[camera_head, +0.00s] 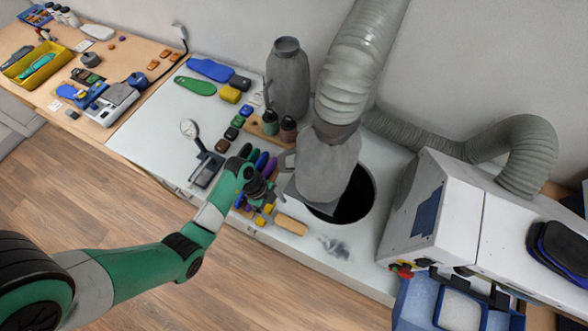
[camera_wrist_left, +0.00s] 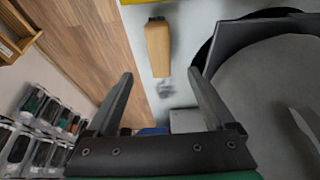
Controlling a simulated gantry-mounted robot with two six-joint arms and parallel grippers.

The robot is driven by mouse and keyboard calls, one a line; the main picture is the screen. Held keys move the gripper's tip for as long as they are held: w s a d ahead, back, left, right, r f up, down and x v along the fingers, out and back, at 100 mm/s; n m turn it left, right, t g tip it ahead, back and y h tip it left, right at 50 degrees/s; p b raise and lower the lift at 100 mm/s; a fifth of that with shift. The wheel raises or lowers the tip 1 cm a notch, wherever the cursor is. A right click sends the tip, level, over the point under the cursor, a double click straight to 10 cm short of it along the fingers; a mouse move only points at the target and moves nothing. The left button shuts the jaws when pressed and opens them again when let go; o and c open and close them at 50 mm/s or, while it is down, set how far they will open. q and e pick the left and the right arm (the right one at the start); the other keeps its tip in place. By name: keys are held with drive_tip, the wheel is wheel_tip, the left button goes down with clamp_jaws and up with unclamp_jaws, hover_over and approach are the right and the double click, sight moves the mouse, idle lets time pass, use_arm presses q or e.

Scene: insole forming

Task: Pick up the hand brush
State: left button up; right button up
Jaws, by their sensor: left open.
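The hand brush (camera_head: 291,225) shows as a tan wooden bar lying on the white worktop near its front edge, beside a grey dust patch. It also shows in the left wrist view (camera_wrist_left: 158,48), beyond the fingertips and roughly midway between them, with a dark end at the top. Any bristles are hidden or too small to tell. My left gripper (camera_wrist_left: 160,73) is open and empty, its two fingers spread apart. In the head view the left gripper (camera_head: 268,198) is above the worktop, just left of and behind the brush. My right gripper is in neither view.
A round dark opening (camera_head: 355,199) with a grey hood (camera_head: 325,168) and a ribbed hose (camera_head: 359,65) stands right of the brush. Several coloured tools lie left of the gripper, near a dial gauge stand (camera_head: 206,167). A white machine (camera_head: 435,215) stands at right.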

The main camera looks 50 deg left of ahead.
use_arm(q)
drive_tip(key=b, duration=0.2)
hover_over(290, 223)
drive_tip(key=s+a, duration=0.2)
drive_tip(key=f, duration=0.5)
drive_tip(key=shift+w+a+f, duration=0.15)
drive_tip(key=shift+w, duration=0.05)
drive_tip(key=shift+w+f, duration=0.1)
drive_tip(key=shift+f, duration=0.25)
drive_tip(key=b+x, duration=0.1)
drive_tip(key=x, duration=0.1)
drive_tip(key=b+x, duration=0.1)
drive_tip(key=x, duration=0.1)
drive_tip(key=shift+w+d+f, duration=0.1)
drive_tip(key=shift+w+d, duration=0.15)
drive_tip(key=shift+d, duration=0.15)
drive_tip(key=shift+d+f, duration=0.15)
drive_tip(key=shift+f, duration=0.15)
drive_tip(key=shift+f, duration=0.2)
clamp_jaws()
